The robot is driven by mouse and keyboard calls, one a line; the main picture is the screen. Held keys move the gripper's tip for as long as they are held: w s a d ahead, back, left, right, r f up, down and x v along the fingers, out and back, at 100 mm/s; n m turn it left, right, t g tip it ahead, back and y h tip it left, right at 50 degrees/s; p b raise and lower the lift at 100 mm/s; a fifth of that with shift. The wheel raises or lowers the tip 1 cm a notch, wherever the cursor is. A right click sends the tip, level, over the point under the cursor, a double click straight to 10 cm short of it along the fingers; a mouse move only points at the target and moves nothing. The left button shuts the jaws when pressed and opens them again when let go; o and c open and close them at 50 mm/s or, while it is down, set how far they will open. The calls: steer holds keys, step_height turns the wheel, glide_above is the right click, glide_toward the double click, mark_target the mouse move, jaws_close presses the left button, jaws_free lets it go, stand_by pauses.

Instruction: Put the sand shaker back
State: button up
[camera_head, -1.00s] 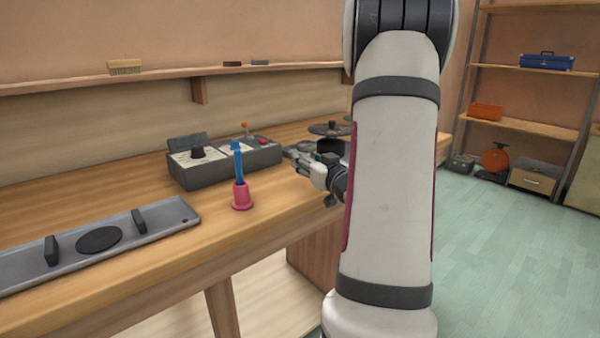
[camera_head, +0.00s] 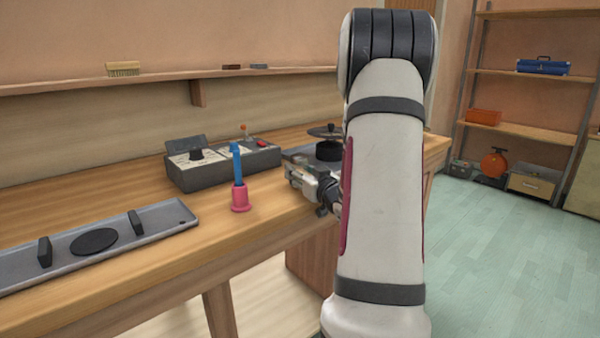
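I cannot tell which thing is the sand shaker; nothing in view is clearly one. A pink bell-shaped thing (camera_head: 241,198) with a blue upright handle (camera_head: 237,160) stands on the bench. A long grey tray (camera_head: 150,228) lies at the left; it has two black upright pieces and a flat black disc (camera_head: 94,241), with bare space between. My gripper (camera_head: 292,175) is low over the bench's front part, right of the pink thing and apart from it. Its fingers are small and partly hidden, so their opening and any held thing are unclear.
A grey control box (camera_head: 222,168) with knobs stands behind the pink thing. A dark round pot-like thing (camera_head: 329,151) with a disc above it is behind my gripper. A wall shelf (camera_head: 60,82) holds a brush (camera_head: 123,69). The bench (camera_head: 80,190) is clear behind the tray.

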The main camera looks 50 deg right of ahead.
steer(key=o, duration=0.4)
